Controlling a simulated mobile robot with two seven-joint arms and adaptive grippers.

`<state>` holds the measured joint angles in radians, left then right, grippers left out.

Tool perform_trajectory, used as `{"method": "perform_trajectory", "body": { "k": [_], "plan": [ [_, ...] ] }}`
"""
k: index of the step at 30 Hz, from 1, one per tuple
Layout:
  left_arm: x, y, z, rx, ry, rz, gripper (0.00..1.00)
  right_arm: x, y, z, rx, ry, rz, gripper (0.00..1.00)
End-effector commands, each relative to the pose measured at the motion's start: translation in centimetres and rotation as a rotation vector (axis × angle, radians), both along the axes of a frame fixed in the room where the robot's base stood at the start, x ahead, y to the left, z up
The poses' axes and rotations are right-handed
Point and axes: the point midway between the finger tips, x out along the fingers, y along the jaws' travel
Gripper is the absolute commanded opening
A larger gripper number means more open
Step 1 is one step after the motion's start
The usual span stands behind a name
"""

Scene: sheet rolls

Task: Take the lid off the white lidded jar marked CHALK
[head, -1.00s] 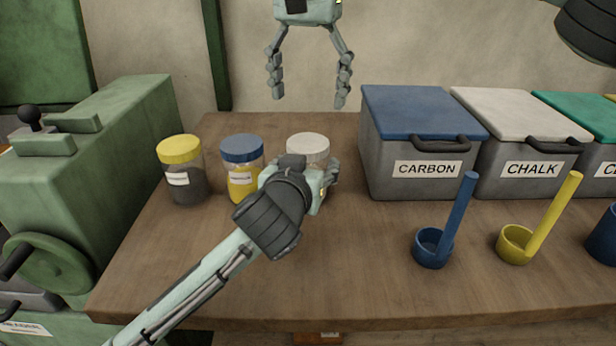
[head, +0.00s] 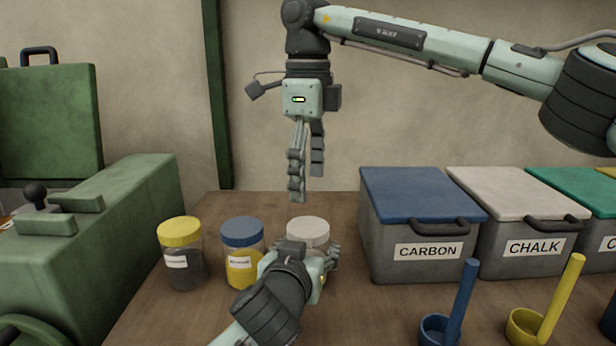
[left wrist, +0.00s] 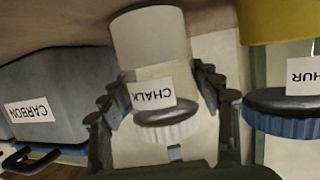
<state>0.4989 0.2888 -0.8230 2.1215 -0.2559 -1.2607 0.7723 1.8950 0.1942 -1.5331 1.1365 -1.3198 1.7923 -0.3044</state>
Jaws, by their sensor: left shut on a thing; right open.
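The white-lidded jar, its white lid (head: 308,229) on, stands on the table at the right end of a row of jars. My left gripper (head: 314,262) is shut on the jar's body and hides much of it in the head view. In the left wrist view the jar appears inverted between the fingers, with its CHALK label (left wrist: 153,94), pale contents (left wrist: 150,38) and ribbed white lid (left wrist: 168,131). My right gripper (head: 307,184) hangs above and behind the jar, fingers pointing down, open and empty, apart from the lid.
A yellow-lidded jar (head: 180,268) and a blue-lidded jar (head: 242,270) stand left of it. Bins marked CARBON (head: 378,248) and CHALK (head: 494,254) stand right. Blue (head: 462,308) and yellow (head: 562,300) scoops are in front. A green machine (head: 110,235) is at left.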

Motion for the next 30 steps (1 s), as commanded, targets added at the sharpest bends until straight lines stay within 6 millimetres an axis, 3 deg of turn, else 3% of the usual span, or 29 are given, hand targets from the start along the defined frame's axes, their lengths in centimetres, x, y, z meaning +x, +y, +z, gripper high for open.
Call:
{"method": "perform_trajectory", "body": {
  "k": [18,24,30],
  "plan": [
    [0.00,0.00,-0.01,0.000,0.000,0.000,0.00,0.00,-0.01,0.01,0.001,0.001,-1.587,0.78],
    [0.00,0.00,-0.01,0.000,0.000,0.000,0.00,-0.01,-0.02,0.01,0.001,0.000,-1.929,0.78],
    [0.00,0.00,-0.01,0.000,0.000,0.000,0.00,-0.01,-0.03,-0.32,-0.001,0.000,-2.060,0.78]
  ]
}}
